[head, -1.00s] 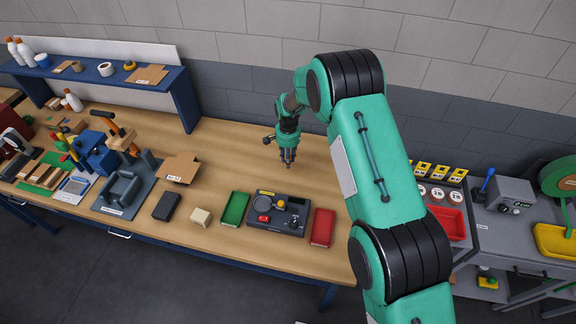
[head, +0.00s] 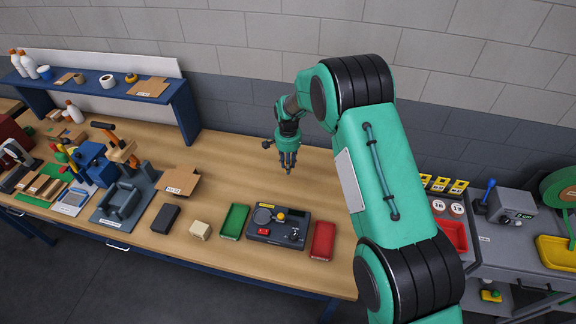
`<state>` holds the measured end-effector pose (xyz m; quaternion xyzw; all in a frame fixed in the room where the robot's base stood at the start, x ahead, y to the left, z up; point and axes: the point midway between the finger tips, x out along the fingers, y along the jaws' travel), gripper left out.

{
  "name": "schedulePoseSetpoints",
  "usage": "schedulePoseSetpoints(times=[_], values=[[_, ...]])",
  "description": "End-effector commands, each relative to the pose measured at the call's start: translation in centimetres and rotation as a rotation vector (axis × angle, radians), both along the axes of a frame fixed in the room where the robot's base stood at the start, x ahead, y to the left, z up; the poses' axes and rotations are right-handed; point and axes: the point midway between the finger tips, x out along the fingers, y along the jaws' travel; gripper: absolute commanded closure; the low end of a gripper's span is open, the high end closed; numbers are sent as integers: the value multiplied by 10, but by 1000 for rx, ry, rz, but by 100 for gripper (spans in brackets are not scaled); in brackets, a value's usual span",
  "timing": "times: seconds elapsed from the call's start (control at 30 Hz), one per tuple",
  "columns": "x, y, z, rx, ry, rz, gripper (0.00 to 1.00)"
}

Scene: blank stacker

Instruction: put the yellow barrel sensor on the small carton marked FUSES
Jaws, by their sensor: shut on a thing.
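My gripper (head: 288,168) points down over the back part of the workbench, behind the black device. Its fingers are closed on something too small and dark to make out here. I cannot pick out the yellow barrel sensor with certainty. I cannot tell which carton is marked FUSES, as the print is too small. An open cardboard carton (head: 179,182) with a white label stands on the bench to the left of my gripper.
A black device (head: 262,238) with a yellow round part on top sits between a green tray (head: 234,221) and a red tray (head: 322,241). A cream block (head: 201,230) and a dark block (head: 165,218) lie further left. Bare wood (head: 235,170) surrounds my gripper.

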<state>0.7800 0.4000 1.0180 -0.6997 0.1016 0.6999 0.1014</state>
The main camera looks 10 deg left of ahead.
Motion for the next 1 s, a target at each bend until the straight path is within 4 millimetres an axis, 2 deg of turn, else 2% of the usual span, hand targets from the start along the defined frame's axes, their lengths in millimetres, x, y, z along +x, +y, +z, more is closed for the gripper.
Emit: schedulePoseSetpoints(times=[0.37, 0.57, 0.77, 1.0], values=[[-2, 2, 0, 0, 0, 0, 100], [-21, 18, 2, 1, -1, -1, 100], [-66, 50, 2, 0, 0, -10, 100], [-149, 96, 3, 0, 0, -27, 100]])
